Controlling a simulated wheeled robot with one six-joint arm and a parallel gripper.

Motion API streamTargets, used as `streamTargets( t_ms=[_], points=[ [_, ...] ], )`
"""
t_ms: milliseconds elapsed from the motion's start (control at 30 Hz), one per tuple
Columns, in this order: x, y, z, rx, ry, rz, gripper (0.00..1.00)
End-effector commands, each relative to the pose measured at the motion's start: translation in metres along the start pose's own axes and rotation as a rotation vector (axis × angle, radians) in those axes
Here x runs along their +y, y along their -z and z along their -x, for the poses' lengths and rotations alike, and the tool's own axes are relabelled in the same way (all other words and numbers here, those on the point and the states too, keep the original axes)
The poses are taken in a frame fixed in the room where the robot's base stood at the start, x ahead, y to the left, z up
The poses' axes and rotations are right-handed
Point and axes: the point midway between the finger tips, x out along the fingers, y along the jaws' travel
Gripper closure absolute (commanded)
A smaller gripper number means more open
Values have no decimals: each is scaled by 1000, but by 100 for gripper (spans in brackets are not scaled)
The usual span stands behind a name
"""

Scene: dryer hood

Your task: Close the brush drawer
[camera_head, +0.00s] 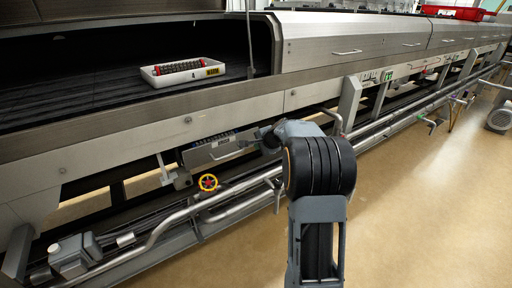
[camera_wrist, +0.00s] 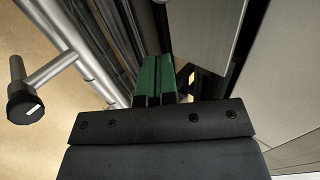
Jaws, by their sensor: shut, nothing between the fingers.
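The brush drawer (camera_head: 212,149) is a grey-fronted box with blue bristles along its top, and it sticks out below the dryer's lower beam in the head view. My gripper's wrist end (camera_head: 268,137) is at the drawer's right end in the head view; the fingertips there are hidden or too small to make out. In the wrist view my gripper's green fingers (camera_wrist: 157,80) are together and empty. A pale grey panel (camera_wrist: 202,35) stands just right of the fingers; I cannot tell for sure if it is the drawer front.
A pipe stub with a black cap (camera_wrist: 25,103) shows left in the wrist view. A white tray (camera_head: 152,77) with a roller lies on the belt. The floor (camera_head: 430,200) at right is clear.

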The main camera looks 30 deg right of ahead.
Motion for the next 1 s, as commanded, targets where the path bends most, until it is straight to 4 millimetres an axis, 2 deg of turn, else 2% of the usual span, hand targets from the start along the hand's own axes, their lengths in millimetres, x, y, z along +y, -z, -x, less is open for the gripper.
streamTargets(
  t_ms=[33, 200, 500, 600, 667, 833, 1000],
  points=[
    [-6, 0, 17, 2, 5, 2, 100],
    [-5, 1, 51, 4, 4, 1, 100],
    [-4, 1, 88, 3, 4, 0, 100],
    [8, 6, 86, 8, -2, -11, 100],
    [34, 9, 73, -2, -19, -60, 100],
    [79, -13, 45, -163, 47, -456, 100],
    [95, -30, 33, -336, 191, -904, 100]
  ],
)
